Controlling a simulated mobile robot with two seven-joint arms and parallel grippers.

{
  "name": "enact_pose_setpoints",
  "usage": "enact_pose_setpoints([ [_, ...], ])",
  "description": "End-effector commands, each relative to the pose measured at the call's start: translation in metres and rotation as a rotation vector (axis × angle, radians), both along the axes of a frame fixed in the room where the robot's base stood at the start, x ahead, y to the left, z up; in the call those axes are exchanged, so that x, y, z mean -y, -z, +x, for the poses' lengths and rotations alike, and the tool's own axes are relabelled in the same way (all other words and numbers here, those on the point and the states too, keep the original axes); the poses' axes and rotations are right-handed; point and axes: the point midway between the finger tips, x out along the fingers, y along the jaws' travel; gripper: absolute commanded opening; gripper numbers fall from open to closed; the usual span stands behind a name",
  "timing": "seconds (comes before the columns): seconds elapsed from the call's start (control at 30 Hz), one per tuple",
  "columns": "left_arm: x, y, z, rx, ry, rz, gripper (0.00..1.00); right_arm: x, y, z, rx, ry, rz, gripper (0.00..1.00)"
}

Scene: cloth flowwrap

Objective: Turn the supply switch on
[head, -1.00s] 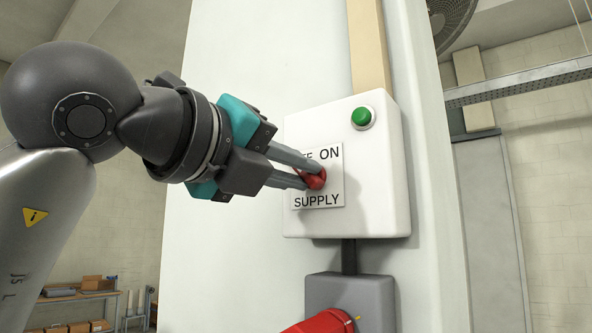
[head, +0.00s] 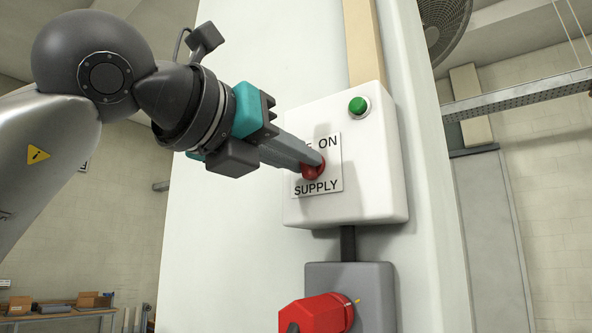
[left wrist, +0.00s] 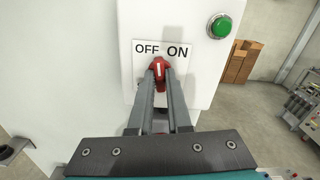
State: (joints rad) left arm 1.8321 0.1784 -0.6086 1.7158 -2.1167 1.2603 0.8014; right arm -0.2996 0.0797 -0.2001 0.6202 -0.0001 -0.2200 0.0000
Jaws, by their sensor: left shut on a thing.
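The supply switch is a red knob (head: 313,170) on a white plate (head: 325,187) lettered OFF, ON and SUPPLY, on the front of a white box (head: 372,160). My left gripper (head: 310,160) reaches in from the left with its fingers shut on the knob. In the left wrist view, the knob (left wrist: 159,69) sits between the two fingertips, below the words OFF and ON. Its white mark points up, roughly between the two words; the exact setting is hard to tell. The fingers hide part of OFF in the head view. My right gripper is not in view.
A green button (head: 358,106) is at the box's upper right. The box is on a pale pillar (head: 235,230).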

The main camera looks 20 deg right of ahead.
Motion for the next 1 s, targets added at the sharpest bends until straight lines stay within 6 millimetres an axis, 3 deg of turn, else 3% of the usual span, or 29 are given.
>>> enact_pose_setpoints([
  [0.4,-0.001,0.0,0.0,0.313,-0.002,0.242,0.0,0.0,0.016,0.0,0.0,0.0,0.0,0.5],
  [1.0,0.0,-0.001,0.0,0.686,-0.001,0.535,0.0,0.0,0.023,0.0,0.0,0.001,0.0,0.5],
])
